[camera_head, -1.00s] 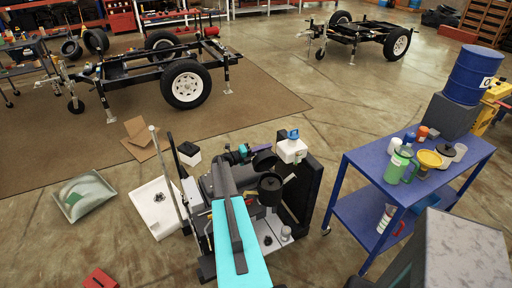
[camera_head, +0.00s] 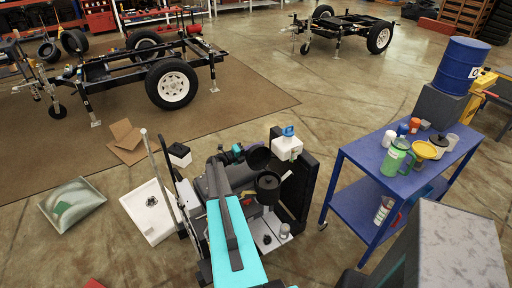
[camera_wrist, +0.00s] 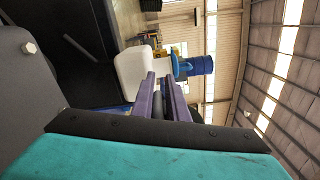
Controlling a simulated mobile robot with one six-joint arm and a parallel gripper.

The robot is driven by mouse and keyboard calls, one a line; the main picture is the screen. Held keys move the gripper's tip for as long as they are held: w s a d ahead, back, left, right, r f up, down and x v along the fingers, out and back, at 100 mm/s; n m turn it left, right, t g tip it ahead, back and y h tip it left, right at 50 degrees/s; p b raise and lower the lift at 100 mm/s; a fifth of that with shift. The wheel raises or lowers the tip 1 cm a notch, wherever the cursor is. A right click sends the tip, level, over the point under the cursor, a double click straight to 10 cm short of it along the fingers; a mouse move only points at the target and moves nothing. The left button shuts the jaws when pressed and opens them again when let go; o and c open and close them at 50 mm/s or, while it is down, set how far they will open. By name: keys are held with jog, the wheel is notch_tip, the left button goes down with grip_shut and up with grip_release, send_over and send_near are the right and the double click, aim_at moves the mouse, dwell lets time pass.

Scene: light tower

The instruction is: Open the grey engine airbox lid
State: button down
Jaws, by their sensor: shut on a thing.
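The engine stands at the middle bottom of the head view, with a dark round canister (camera_head: 268,185) and a white tank with a blue cap (camera_head: 287,147) on it. My teal and black arm reaches over its left side, above a dark grey rounded housing; I cannot tell for certain that this is the airbox. In the wrist view, my gripper (camera_wrist: 164,86) has its two purple fingers close together, shut on a dark grey rounded part (camera_wrist: 158,105). This may be the airbox lid; its outline and hinge are hidden. The white tank (camera_wrist: 135,73) shows just beyond the fingers.
A blue cart (camera_head: 352,160) with bottles and cups stands right of the engine. A white tray (camera_head: 150,212) and cardboard (camera_head: 125,135) lie on the left floor. A blue barrel (camera_head: 460,65) stands at the far right.

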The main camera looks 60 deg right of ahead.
jog(key=shift+s+a+f, duration=0.1)
jog(key=shift+s+f, duration=0.4)
jog(key=shift+f, duration=0.05)
jog(key=c, duration=1.8)
grip_release()
jog(key=shift+w, duration=0.1)
jog(key=shift+c, duration=0.2)
jog(key=shift+w+r, duration=0.1)
jog(key=shift+w, duration=0.05)
jog(key=shift+w+r, duration=0.1)
jog(key=shift+r, duration=0.15)
jog(key=s+a+r+b, duration=0.2)
jog(key=s+a+b, duration=0.1)
jog(key=a, duration=0.4)
jog(key=s+a+r+b, duration=0.2)
jog(key=s+a+b, duration=0.1)
jog(key=a, duration=0.4)
jog(key=shift+s+r, duration=0.3)
jog(key=shift+s, duration=0.5)
